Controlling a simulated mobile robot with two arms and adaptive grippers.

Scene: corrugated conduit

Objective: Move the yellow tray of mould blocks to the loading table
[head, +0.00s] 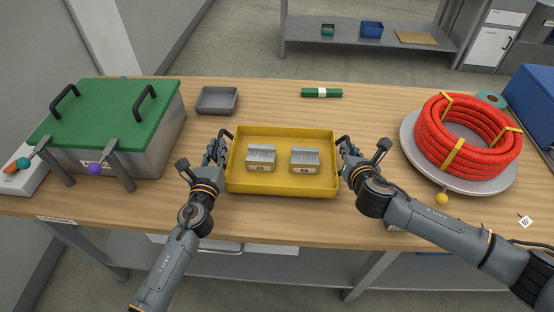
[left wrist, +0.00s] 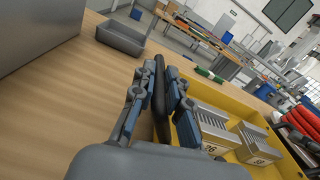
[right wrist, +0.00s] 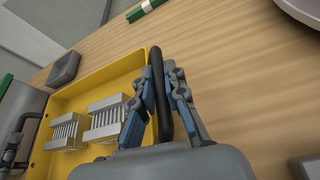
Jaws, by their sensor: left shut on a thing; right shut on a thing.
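The yellow tray (head: 285,185) is on the wooden table in the middle of the head view, with a black handle at each end. Two grey ribbed mould blocks with numbered tan labels, the left block (head: 261,157) and the right block (head: 304,160), stand inside it. My left gripper (head: 220,148) is shut on the tray's left handle, which shows between its fingers in the left wrist view (left wrist: 160,95). My right gripper (head: 346,155) is shut on the right handle, also seen in the right wrist view (right wrist: 160,95). Whether the tray touches the tabletop I cannot tell.
A grey metal box with a green lid (head: 108,115) stands at the left. A small grey tray (head: 217,100) and a green bundle (head: 322,92) lie behind the yellow tray. A red corrugated conduit coil (head: 467,135) rests on a round plate at the right. The wooden table (head: 270,98) is bare between them.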

